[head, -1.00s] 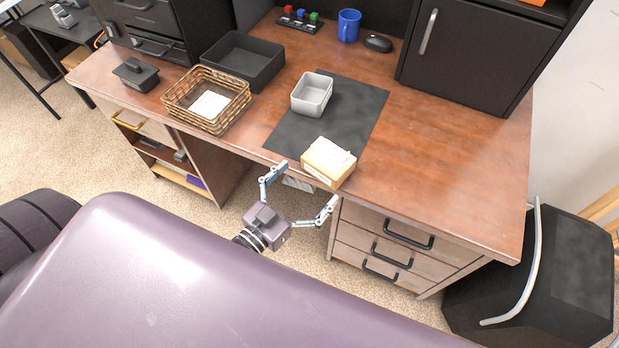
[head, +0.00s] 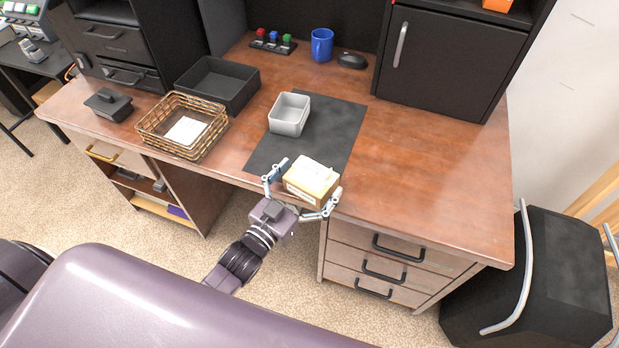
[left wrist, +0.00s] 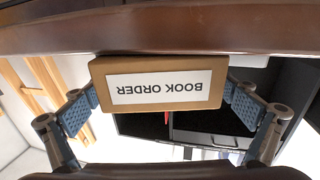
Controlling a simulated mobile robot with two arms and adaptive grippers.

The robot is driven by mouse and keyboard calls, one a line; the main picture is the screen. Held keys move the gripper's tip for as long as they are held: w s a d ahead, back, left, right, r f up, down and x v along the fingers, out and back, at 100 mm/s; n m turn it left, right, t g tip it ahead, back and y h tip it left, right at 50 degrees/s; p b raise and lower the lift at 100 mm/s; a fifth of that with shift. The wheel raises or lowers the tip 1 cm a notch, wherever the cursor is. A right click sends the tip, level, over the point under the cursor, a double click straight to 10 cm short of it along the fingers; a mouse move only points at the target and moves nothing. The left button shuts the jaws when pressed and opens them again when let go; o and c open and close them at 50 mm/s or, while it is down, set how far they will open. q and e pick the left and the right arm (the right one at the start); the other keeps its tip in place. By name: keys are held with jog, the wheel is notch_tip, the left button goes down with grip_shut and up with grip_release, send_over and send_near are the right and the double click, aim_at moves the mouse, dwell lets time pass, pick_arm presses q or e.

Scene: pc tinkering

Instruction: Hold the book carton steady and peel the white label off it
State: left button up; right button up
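The book carton (head: 308,188) is a small tan box at the front edge of the desk, by the dark mat. A paler white patch (head: 318,170) shows on its top. In the left wrist view the carton (left wrist: 98,88) faces me with a white label (left wrist: 160,87) reading "BOOK ORDER" upside down; the label lies flat. My left gripper (head: 310,179) is open at the carton, one finger on each side. In the left wrist view its fingers (left wrist: 161,98) flank the carton; firm contact is not clear. My right gripper is not in view.
A grey open box (head: 289,114) stands on the dark mat (head: 335,125). A wicker basket (head: 150,130) holding a white item and a black tray (head: 215,82) are to the left. A blue mug (head: 322,45) and mouse (head: 352,61) are behind. The desk's right part is clear.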

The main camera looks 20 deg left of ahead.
pick_arm(q)
jog(key=c, duration=1.5)
jog(key=o, duration=0.9)
jog(key=c, duration=0.7)
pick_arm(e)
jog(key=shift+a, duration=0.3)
